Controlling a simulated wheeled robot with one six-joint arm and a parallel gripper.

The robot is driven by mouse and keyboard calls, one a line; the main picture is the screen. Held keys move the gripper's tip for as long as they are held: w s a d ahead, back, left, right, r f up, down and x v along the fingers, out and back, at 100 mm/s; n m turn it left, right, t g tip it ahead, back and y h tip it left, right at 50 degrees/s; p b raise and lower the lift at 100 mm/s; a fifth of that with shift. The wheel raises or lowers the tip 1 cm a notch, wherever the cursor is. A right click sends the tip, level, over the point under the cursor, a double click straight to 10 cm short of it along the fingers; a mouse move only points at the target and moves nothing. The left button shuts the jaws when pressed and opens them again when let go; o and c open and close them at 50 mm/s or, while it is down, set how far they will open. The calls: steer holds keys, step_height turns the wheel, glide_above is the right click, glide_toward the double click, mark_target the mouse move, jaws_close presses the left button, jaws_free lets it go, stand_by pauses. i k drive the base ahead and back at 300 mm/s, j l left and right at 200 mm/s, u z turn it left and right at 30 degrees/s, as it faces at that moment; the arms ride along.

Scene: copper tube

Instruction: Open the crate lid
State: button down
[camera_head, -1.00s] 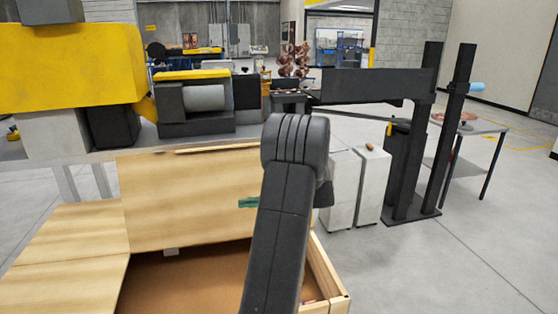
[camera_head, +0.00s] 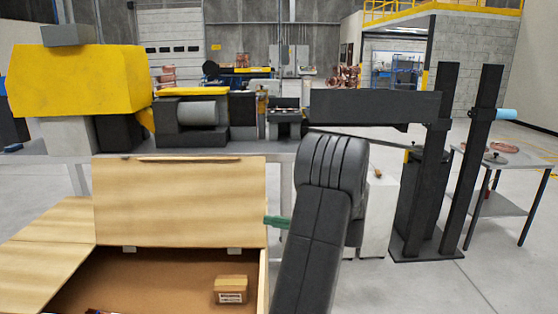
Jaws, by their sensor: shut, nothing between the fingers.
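The wooden crate (camera_head: 263,285) stands in the lower left of the head view, its inside uncovered. Its lid (camera_head: 180,200) is a pale wooden panel standing raised at the crate's back side, with two light hinge-like pieces along its lower edge. My arm rises in the lower middle. A short green piece that moves with my arm, apparently the tip of my gripper (camera_head: 277,221), shows left of the arm, near the lid's right edge. The rest of my gripper is hidden behind the arm. It is shut and empty. I cannot tell whether it touches the lid.
A small cardboard box (camera_head: 230,290) sits inside the crate. A flat wooden panel (camera_head: 40,250) adjoins the crate's left side. Behind is a bench with a yellow machine (camera_head: 80,85). Dark posts (camera_head: 430,170) and a small table (camera_head: 512,175) stand at right. Lower right floor is clear.

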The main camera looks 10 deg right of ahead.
mark_target(189, 201)
steer(key=i+l+u, duration=0.1)
steer(key=l+u, duration=0.15)
steer(key=l, duration=0.7)
steer(key=l+u, duration=0.2)
steer(key=l, duration=0.75)
steer(key=i+l+u, duration=0.1)
steer(key=i, duration=0.35)
steer(key=i+l+u, duration=0.15)
steer(key=i, duration=0.3)
steer(key=i+l+u, duration=0.1)
steer(key=i+l, duration=0.15)
steer(key=i, duration=0.15)
